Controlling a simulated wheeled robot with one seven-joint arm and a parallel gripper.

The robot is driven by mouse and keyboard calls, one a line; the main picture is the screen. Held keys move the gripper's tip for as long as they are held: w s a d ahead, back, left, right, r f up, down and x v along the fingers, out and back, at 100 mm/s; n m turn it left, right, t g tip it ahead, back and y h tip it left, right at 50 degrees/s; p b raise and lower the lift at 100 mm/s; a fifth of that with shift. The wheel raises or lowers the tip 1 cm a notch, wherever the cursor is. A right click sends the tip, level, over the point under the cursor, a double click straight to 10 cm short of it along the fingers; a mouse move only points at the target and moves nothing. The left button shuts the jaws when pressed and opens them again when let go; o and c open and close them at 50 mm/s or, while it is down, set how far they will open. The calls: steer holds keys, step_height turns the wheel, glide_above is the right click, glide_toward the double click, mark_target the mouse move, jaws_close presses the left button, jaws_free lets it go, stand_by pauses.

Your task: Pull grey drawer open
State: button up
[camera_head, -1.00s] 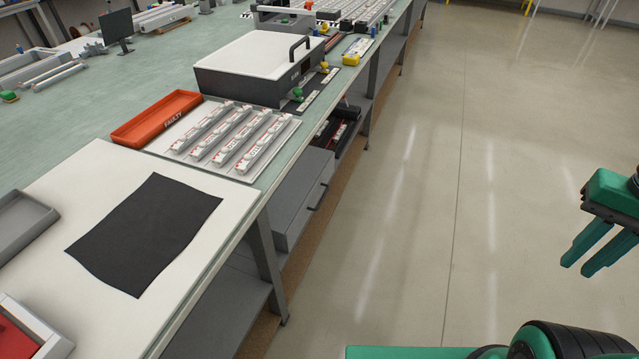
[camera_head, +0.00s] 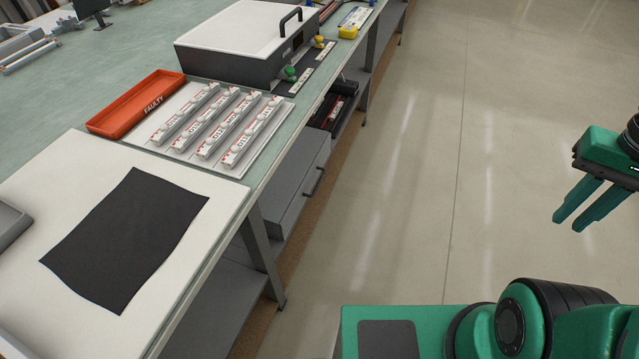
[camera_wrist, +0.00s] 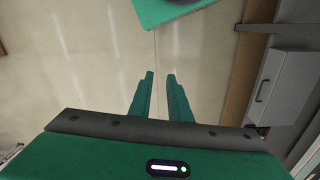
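The grey drawer (camera_head: 292,196) sits under the workbench, with a dark bar handle (camera_head: 314,182) on its front. It looks shut. In the wrist view the drawer (camera_wrist: 285,85) is at the right, with its handle (camera_wrist: 261,91) showing. My gripper (camera_head: 566,222) is at the right of the head view, over the open floor and well apart from the drawer. In the wrist view its two green fingers (camera_wrist: 160,76) stand a small gap apart with nothing between them.
A dark bin (camera_head: 335,112) stands on the shelf beyond the drawer. A bench leg (camera_head: 262,250) stands on the near side. The bench top holds an orange tray (camera_head: 136,103), a tray of white parts (camera_head: 165,155) and a black mat (camera_head: 125,240). The floor (camera_head: 420,200) is clear.

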steer(key=w+a+f+n+t+h, duration=0.15)
steer(key=w+f+n+h, duration=0.4)
steer(key=w, duration=0.95)
steer(key=w+a+f+n+h, duration=0.2)
steer(key=w+f, duration=0.6)
steer(key=w, duration=0.6)
steer(key=w+a+f+n+t+h, duration=0.2)
steer(key=w+a+f+n+t, duration=0.45)
steer(key=w+a+f, duration=0.55)
steer(key=n+t+y, duration=0.7)
steer(key=n+y, duration=0.3)
steer(key=n, duration=0.7)
glide_toward(319, 182)
steer(key=x, duration=1)
steer(key=shift+w+f, duration=0.15)
steer(key=shift+f, duration=0.2)
